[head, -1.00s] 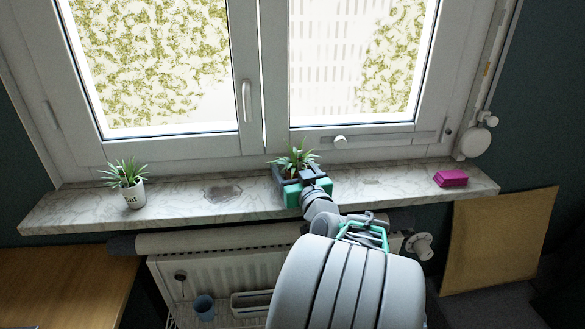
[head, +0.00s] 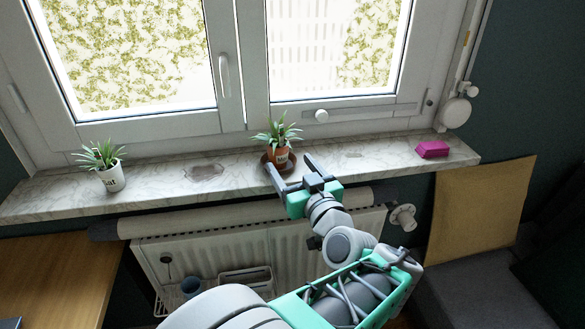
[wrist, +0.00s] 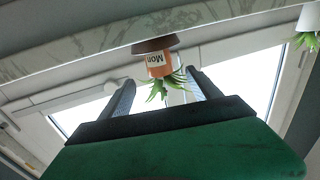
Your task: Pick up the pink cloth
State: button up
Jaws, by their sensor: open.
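The pink cloth (head: 432,149) is a small folded bundle lying on the right end of the marble windowsill in the head view. It does not show in the wrist view. My gripper (head: 289,170) is open and empty at the sill's front edge, well to the left of the cloth. Its fingers point toward the orange plant pot. In the wrist view the two fingers of my gripper (wrist: 163,95) stand apart, with the potted plant seen between them.
The orange pot (head: 279,155) with a spiky plant stands on a dark saucer close to my fingertips. A white potted plant (head: 112,179) stands on the left of the windowsill (head: 375,163). A radiator (head: 215,248) is below. The sill between pot and cloth is clear.

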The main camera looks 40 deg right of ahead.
aim_at(433, 149)
jog(key=z, duration=2.5)
